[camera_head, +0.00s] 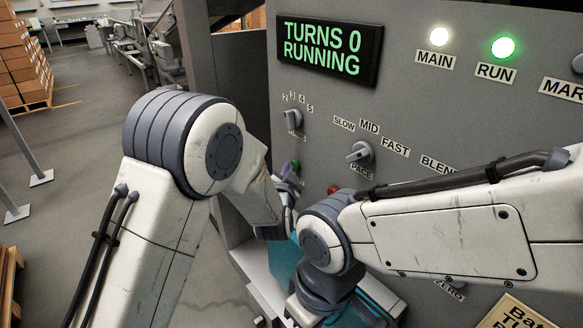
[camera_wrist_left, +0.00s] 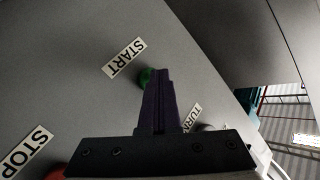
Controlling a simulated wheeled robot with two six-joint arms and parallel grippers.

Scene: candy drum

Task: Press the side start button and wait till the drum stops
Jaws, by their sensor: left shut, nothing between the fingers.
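The green start button (camera_head: 296,163) is on the grey machine panel, and it also shows in the left wrist view (camera_wrist_left: 145,76) below the START label (camera_wrist_left: 124,57). My left gripper (camera_head: 288,182) is shut and empty, its dark fingers (camera_wrist_left: 160,75) reaching up to the button and partly hiding it. I cannot tell whether the tips touch it. The display (camera_head: 328,50) reads "TURNS 0 RUNNING". The RUN lamp (camera_head: 503,47) glows green and the MAIN lamp (camera_head: 439,37) glows white. The drum is not identifiable in these views. My right gripper is out of sight.
A red button (camera_head: 333,189) sits right of the green one, near the STOP label (camera_wrist_left: 27,151) in the wrist view. The pace knob (camera_head: 359,153) and turns knob (camera_head: 292,118) are above. My right arm crosses the panel's lower part. Open floor lies left.

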